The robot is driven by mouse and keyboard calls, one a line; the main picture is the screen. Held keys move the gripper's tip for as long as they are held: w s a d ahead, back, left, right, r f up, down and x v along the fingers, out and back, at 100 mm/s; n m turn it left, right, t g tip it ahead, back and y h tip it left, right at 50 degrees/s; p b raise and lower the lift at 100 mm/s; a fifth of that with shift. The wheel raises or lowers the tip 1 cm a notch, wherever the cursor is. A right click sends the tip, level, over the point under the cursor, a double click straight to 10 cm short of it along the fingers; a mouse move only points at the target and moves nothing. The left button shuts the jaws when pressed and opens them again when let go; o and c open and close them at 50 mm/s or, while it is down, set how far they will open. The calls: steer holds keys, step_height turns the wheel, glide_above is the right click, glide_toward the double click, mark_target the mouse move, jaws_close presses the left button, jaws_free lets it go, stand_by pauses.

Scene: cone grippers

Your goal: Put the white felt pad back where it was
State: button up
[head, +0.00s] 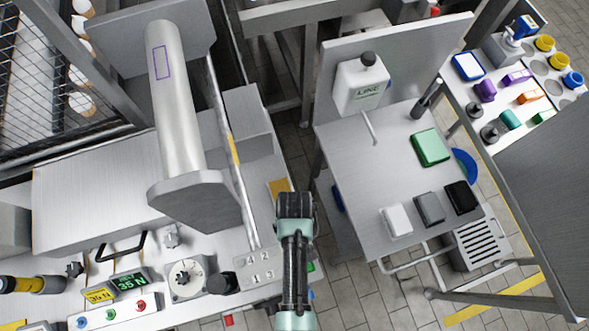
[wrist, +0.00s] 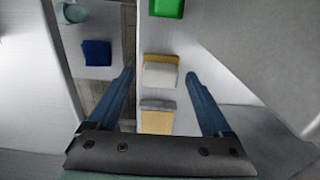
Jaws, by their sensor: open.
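In the wrist view, a pale white pad (wrist: 160,76) rests on a yellow-edged spot on a narrow grey ledge. It lies between and beyond the fingertips of my gripper (wrist: 163,82), apart from both. My gripper is open and empty, pointing down. In the head view my gripper (head: 295,203) is over the right edge of the left bench and hides this pad. Another white block (head: 397,220) lies on the right table beside a grey and a black one. I cannot tell from looks which white piece is felt.
The right table (head: 350,170) has a bottle and a green block. A floor gap separates the benches.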

steer(key=shift+r, duration=0.1)
step_height(320, 180, up, 12)
steer(key=w+r+t, duration=0.7)
steer(key=w+r, duration=0.7)
steer(key=w, duration=0.1)
steer(key=w+r+m+t, duration=0.1)
steer(key=w+r+t, duration=0.3)
steer(key=r, duration=0.8)
steer(key=w+r+m+t, duration=0.1)
steer(key=w+r+t, duration=0.3)
steer(key=r, duration=0.8)
steer(key=s+r+t, duration=0.4)
steer(key=r, duration=0.7)
steer(key=s+r+m+t, duration=0.1)
steer(key=s+r+t, duration=0.3)
steer(key=r, duration=0.7)
steer(key=s+r+t, duration=0.4)
steer(key=s+r, duration=0.1)
steer(key=r, duration=0.6)
steer(key=shift+s+m, duration=0.2)
steer(key=shift+m, duration=0.1)
steer(key=shift+f, duration=0.1)
